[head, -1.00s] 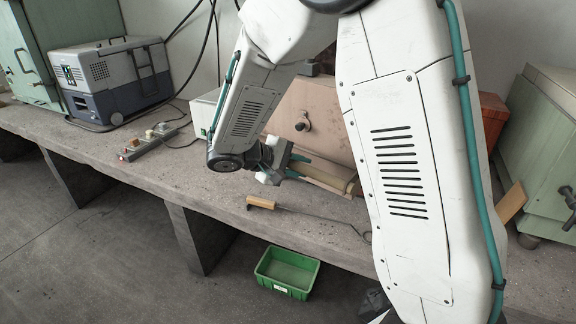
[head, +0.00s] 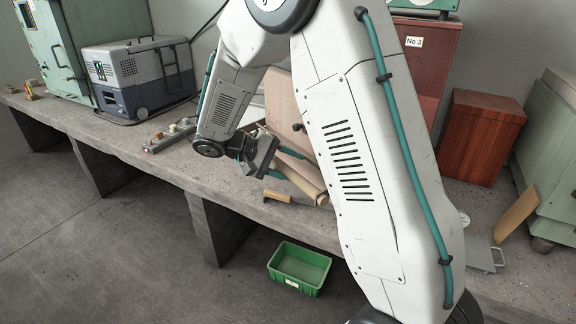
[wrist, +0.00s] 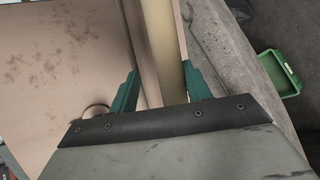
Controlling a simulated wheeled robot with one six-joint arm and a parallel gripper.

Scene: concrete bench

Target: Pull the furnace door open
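The furnace door (head: 284,98) is a peach-coloured panel with a dark round knob, partly hidden behind my arm in the head view. It fills the left of the wrist view as a stained panel (wrist: 60,60). A tan handle bar (head: 308,182) runs along its lower edge; it also shows in the wrist view (wrist: 167,45). My gripper (head: 293,168) is at this bar. In the wrist view its teal fingers (wrist: 163,88) stand apart, one on each side of the bar, with a gap on the left. I cannot tell how far the door is open.
A wooden-handled tool (head: 277,196) lies near the bench's (head: 160,165) front edge. A green bin (head: 299,268) is on the floor below. A grey cool box (head: 137,78) stands at left. A red-brown box (head: 480,135) and a pale green cabinet (head: 556,165) stand at right.

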